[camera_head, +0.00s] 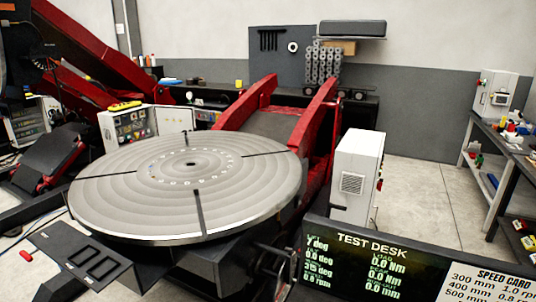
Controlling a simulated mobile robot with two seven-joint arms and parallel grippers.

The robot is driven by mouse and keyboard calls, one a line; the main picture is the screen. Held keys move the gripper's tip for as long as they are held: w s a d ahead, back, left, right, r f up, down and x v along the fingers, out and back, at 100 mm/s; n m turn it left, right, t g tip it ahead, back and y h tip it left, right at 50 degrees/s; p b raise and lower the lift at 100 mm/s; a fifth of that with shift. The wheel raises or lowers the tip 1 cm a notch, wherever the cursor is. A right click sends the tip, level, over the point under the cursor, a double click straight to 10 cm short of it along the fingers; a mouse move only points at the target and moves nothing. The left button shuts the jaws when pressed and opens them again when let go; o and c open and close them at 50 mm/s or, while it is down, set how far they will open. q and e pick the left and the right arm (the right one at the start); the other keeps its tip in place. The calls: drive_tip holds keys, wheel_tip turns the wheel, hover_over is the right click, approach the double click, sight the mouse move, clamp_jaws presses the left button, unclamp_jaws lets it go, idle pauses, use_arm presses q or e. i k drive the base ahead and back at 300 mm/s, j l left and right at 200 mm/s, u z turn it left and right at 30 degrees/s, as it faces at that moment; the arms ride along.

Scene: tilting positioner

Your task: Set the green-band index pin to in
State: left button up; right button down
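The positioner's round grey table (130,205) fills the left middle of the head view, with dark slots and a ring of small holes around its centre. Red tilt arms (310,125) rise behind it. I cannot make out an index pin with a green band for certain. Neither of my grippers is in view.
A test desk screen (365,262) and a speed card (490,285) stand at the front right. A white cabinet (356,175) stands right of the table. A control box (128,124) is behind left. A workbench (510,150) lines the right wall, with open floor before it.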

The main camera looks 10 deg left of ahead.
sight(27, 256)
drive_tip(key=u, duration=1.95)
drive_tip(key=i+j+u, duration=0.7)
drive_tip(key=i+u, duration=0.25)
drive_tip(key=i+j, duration=0.15)
drive_tip(key=i, duration=0.35)
drive_tip(key=i+j, duration=0.15)
drive_tip(key=i, duration=0.3)
drive_tip(key=i+j, duration=0.1)
drive_tip(key=i, duration=0.4)
drive_tip(key=i+j+z, duration=0.1)
drive_tip(key=i+z, duration=0.15)
drive_tip(key=z, duration=0.15)
drive_tip(key=i+j+z, duration=0.2)
drive_tip(key=z, duration=0.25)
drive_tip(key=i+j+z, duration=0.2)
drive_tip(key=z, duration=0.2)
drive_tip(key=i+j+z, duration=0.3)
drive_tip(key=z, duration=0.15)
drive_tip(key=i+j+z, duration=0.2)
drive_tip(key=j+z, duration=0.25)
